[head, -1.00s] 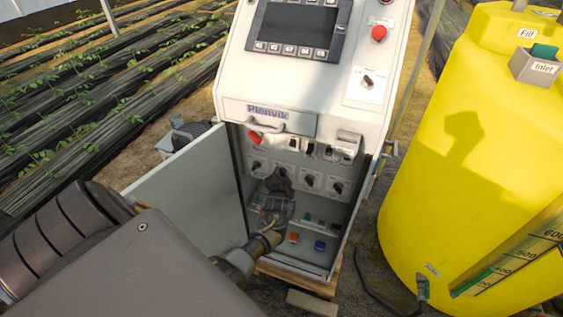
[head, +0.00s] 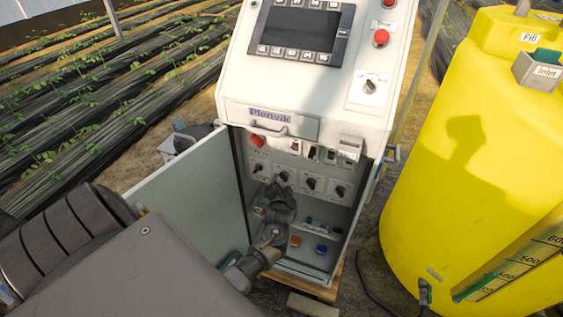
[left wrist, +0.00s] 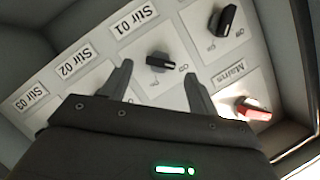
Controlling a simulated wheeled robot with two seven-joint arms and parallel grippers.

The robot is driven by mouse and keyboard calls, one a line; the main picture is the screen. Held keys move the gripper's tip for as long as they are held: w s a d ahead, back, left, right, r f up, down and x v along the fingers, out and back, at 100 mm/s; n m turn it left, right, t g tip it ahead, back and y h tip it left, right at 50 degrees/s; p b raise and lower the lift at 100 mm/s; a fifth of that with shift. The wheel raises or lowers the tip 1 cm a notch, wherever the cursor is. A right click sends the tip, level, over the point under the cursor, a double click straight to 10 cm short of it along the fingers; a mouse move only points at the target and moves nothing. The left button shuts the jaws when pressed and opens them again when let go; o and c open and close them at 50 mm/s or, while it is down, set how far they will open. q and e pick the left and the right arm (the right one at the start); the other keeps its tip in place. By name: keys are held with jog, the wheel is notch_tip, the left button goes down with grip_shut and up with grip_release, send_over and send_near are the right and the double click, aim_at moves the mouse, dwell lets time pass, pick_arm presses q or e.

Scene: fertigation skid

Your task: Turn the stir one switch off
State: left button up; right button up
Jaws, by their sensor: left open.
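The stir one switch (left wrist: 160,62) is a black rotary knob on a pale square plate beside the "Stir 01" label in the left wrist view. My left gripper (left wrist: 157,85) is open, with one finger on each side of this knob and the tips close to the panel. I cannot tell whether a finger touches it. In the head view my left gripper (head: 281,192) reaches into the open cabinet at the row of black knobs and hides part of the panel. My right gripper is not in view.
A red Mains switch (left wrist: 250,108) and another black knob (left wrist: 222,20) sit close to the fingers. The open cabinet door (head: 190,195) stands left of my arm. Orange and blue buttons (head: 321,249) lie lower in the cabinet. A yellow tank (head: 470,200) stands at right.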

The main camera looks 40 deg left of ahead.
pick_arm(q)
jog(key=v, duration=0.7)
dwell(0.4)
jog(key=s+d+f+g+h, duration=0.1)
jog(key=s+d+f+h, duration=0.2)
jog(key=f, duration=0.5)
jog(key=s+d+f+g+h, duration=0.1)
jog(key=s+d+f, duration=0.25)
jog(key=f, duration=0.45)
jog(key=s+d+f+g+h, duration=0.2)
jog(key=s+d+f, duration=0.15)
jog(key=f, duration=0.55)
jog(key=s+d+f+g+h, duration=0.1)
jog(key=s+d+f+g, duration=0.1)
jog(key=s+f, duration=0.45)
jog(key=s+d+f+g+h, duration=0.1)
jog(key=s+f, duration=0.3)
jog(key=s, duration=0.6)
jog(key=s+f+g, duration=0.2)
jog(key=s, duration=0.7)
jog(key=s+f+g+b, duration=0.1)
jog(key=s+f+g, duration=0.1)
jog(key=s, duration=0.7)
jog(key=shift+s+a+f, duration=0.35)
jog(key=shift+f, duration=0.15)
jog(key=shift+w, duration=0.1)
